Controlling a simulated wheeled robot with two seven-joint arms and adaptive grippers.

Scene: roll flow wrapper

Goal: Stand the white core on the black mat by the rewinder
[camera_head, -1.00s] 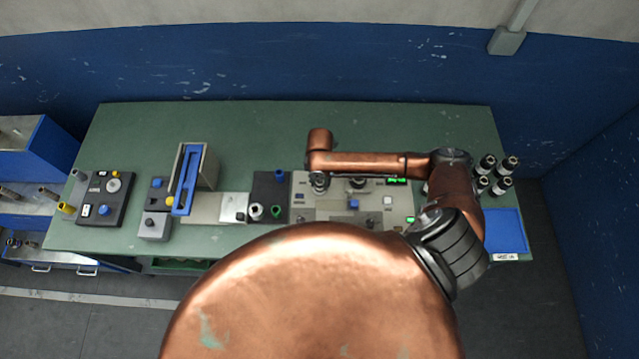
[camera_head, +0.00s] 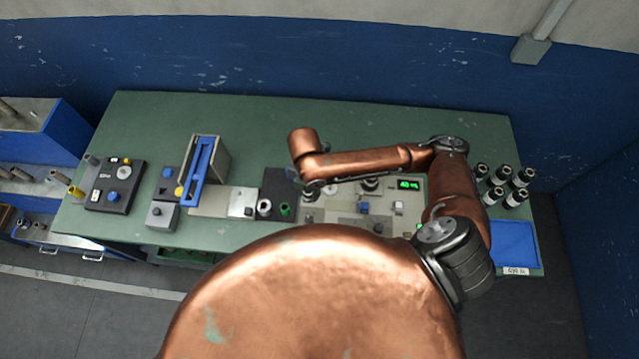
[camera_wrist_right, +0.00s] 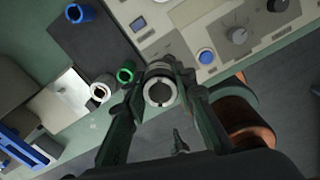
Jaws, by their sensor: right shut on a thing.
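My right gripper (camera_wrist_right: 160,98) is shut on a pale grey-white ring-ended core (camera_wrist_right: 159,91), seen end-on between its fingers. In the head view the right gripper (camera_head: 309,190) is mostly hidden under my arm, over the left end of the grey machine. The black mat (camera_head: 274,184) lies left of that machine; it also shows in the wrist view (camera_wrist_right: 75,48). A green core (camera_wrist_right: 126,75) and a white ring-shaped piece (camera_wrist_right: 99,92) stand near its front edge, and a blue core (camera_wrist_right: 80,13) stands farther back. The held core is beside the green one, apart from it.
The grey machine (camera_head: 410,207) has knobs and a lit green display. A silver plate (camera_head: 222,203) and a blue-topped unit (camera_head: 198,170) are left of the mat. Several black-and-white rolls (camera_head: 503,185) and a blue tray (camera_head: 505,243) are at the right. The table's back is clear.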

